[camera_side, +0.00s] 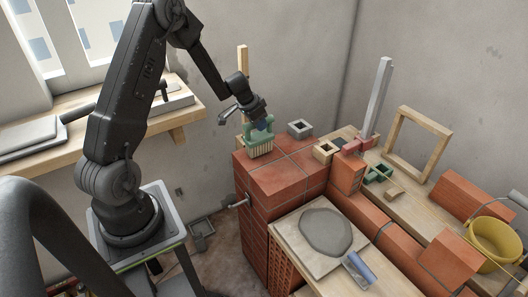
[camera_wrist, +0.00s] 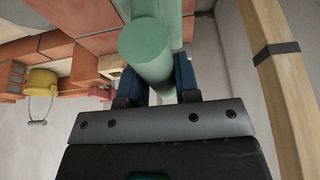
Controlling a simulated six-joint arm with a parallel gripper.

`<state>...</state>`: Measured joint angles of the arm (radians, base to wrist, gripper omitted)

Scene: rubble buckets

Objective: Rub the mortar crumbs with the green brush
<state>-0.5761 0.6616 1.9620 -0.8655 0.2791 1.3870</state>
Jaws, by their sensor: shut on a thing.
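The green brush (camera_side: 260,136) has pale bristles pointing down and is upright at the back left corner of the red brick pier (camera_side: 290,172). My gripper (camera_side: 264,123) is shut on the brush's green handle from above. In the wrist view the round green handle (camera_wrist: 147,48) sits between the blue fingers of my gripper (camera_wrist: 158,88). The bristles are at or just above the brick top; I cannot tell whether they touch. I cannot make out any mortar crumbs in either view.
A grey hollow block (camera_side: 300,129) and a wooden block (camera_side: 323,151) stand near the brush. A wooden post (camera_side: 242,72) rises behind it and shows at right in the wrist view (camera_wrist: 272,70). A mortar board (camera_side: 290,243) lies in front; a yellow bucket (camera_side: 492,243) is far right.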

